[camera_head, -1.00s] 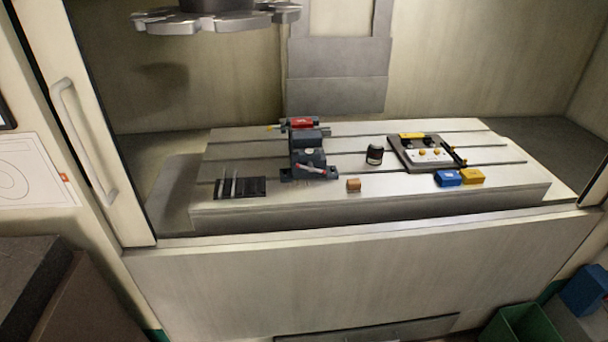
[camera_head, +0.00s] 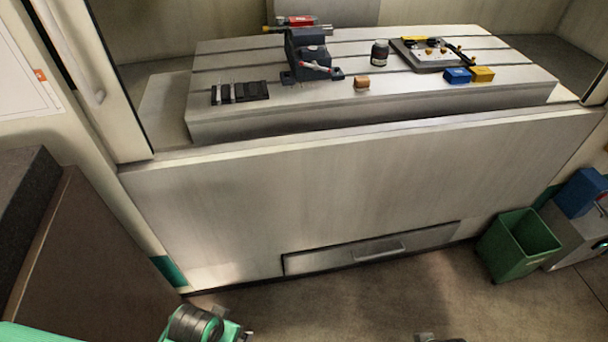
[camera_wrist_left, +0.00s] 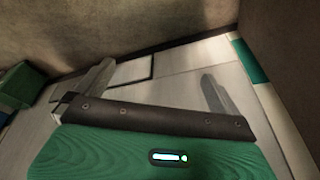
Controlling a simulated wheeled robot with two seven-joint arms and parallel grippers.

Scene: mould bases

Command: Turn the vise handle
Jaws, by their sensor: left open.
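A dark blue-grey vise (camera_head: 306,55) stands on the slotted machine table, left of its middle. My left arm comes in at the bottom left of the head view, low and well in front of the machine, far from the vise. My left gripper (camera_wrist_left: 158,78) shows in the left wrist view with its two fingers wide apart and nothing between them. My right gripper is not identifiable in any view.
The machine table (camera_head: 420,97) also carries a black slotted rack (camera_head: 240,93), an orange-brown block (camera_head: 362,82), a dark jar (camera_head: 380,53), a fixture plate (camera_head: 440,62), a blue box (camera_head: 457,76) and a yellow box (camera_head: 482,74). A green bin (camera_head: 520,246) stands on the floor at right.

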